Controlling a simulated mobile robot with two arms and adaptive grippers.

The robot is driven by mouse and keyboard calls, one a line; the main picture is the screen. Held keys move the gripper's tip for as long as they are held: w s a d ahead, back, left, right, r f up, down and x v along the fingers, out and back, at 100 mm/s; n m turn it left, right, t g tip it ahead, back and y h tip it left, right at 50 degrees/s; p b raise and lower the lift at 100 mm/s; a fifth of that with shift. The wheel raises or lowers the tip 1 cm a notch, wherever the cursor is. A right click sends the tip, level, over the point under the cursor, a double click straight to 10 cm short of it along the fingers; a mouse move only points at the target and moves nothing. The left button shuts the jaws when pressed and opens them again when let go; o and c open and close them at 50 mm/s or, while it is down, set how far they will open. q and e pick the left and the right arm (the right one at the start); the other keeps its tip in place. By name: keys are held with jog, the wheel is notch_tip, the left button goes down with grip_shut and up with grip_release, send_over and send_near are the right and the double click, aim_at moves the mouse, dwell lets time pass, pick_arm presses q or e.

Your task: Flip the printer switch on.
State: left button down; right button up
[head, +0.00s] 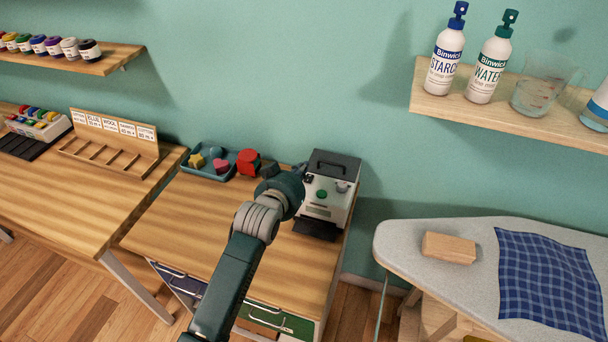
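The printer (318,211), a small white and dark box with a black handle on top, stands at the right end of the wooden desk (185,225). A round green knob or button (321,194) shows on its front, with small dark parts above it. I cannot tell which part is the switch. My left gripper (302,172) is at the printer's upper left front. Its fingers are small and dark against the printer, so I cannot tell whether they are open or touch it. My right gripper is not in view.
A blue tray (184,171) with colored shapes lies left of the printer. An ironing board (415,240) with a wooden block (448,248) and a blue checked cloth (548,280) stands to the right. A wall shelf (490,112) holds spray bottles. The front desk top is clear.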

aim_at(309, 178)
pick_arm(q)
jog(key=x, duration=0.3)
jog(key=shift+r, duration=0.1)
jog(key=f, duration=0.1)
jog(key=f+p, duration=0.1)
jog(key=shift+s+a+f, duration=0.1)
jog(key=shift+s+f, duration=0.35)
jog(key=shift+f, duration=0.55)
